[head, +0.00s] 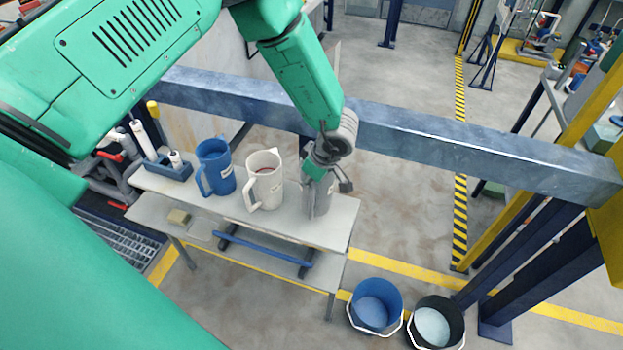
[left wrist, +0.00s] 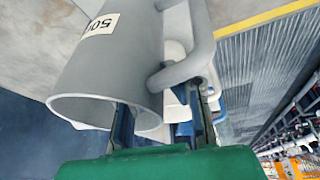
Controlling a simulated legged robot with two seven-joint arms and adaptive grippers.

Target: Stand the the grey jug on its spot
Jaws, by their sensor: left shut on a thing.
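The grey jug (head: 318,200) is at the right end of the bench, partly hidden behind my left gripper (head: 322,165). My left gripper reaches down from above and is shut on the jug. In the left wrist view the jug (left wrist: 125,50) shows its open rim, a label with figures and its looped handle (left wrist: 192,55). The gripper fingers (left wrist: 155,122) lie at the rim by the handle side. I cannot tell whether the jug's base touches the bench top. Its spot cannot be made out. My right gripper is not in view.
A white jug (head: 264,180) and a blue jug (head: 215,168) stand left of it on the bench (head: 333,232). A blue bottle rack (head: 167,168) is at the left end. A steel beam (head: 440,137) runs behind. Two buckets (head: 376,306) (head: 435,323) stand on the floor at front right.

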